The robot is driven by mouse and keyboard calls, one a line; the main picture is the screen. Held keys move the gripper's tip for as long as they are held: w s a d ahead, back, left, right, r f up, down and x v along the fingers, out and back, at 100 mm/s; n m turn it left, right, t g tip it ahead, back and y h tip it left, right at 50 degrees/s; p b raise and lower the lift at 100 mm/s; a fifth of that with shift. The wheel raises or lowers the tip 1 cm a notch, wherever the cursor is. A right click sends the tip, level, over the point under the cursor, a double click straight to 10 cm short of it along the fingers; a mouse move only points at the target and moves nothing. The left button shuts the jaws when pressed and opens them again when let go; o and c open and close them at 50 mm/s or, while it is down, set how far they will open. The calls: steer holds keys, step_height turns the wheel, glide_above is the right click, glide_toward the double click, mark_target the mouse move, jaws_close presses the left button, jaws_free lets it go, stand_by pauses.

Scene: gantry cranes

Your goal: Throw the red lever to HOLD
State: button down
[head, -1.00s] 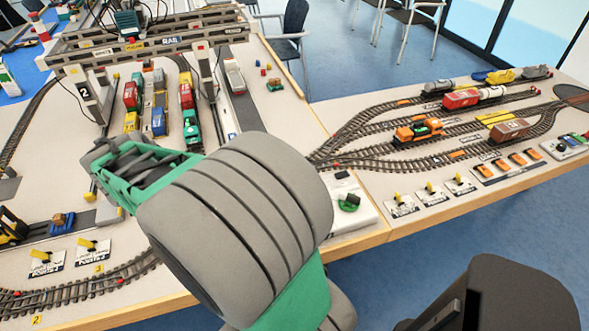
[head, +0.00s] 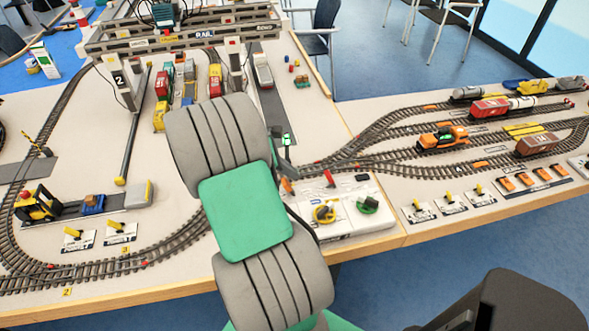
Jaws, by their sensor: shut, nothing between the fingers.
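The red lever (head: 329,178) stands at the back edge of a white control box (head: 345,226) near the front of the table. It leans slightly to the left; its label cannot be read. My gripper (head: 284,166) shows only partly, just left of the lever and apart from it. It is shut and empty, and my grey and green arm links hide much of it. A small orange part (head: 287,186) shows just below the gripper, at the box's left end.
Tracks with model wagons (head: 490,108) lie to the right. The gantry crane (head: 180,38) stands at the back left. Small yellow levers (head: 450,197) line the front edge.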

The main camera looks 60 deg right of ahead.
mark_target(331, 180)
steer(key=x, duration=0.6)
steer(key=shift+f, duration=0.1)
steer(key=shift+s+d+r+p, duration=0.15)
steer(key=shift+s+d+r, duration=0.15)
steer(key=shift+s+d, duration=0.45)
steer(key=shift+s+d+r+p, duration=0.15)
steer(key=shift+s+d+r, duration=0.1)
steer(key=shift+s+d, duration=0.5)
steer(key=shift+r, duration=0.15)
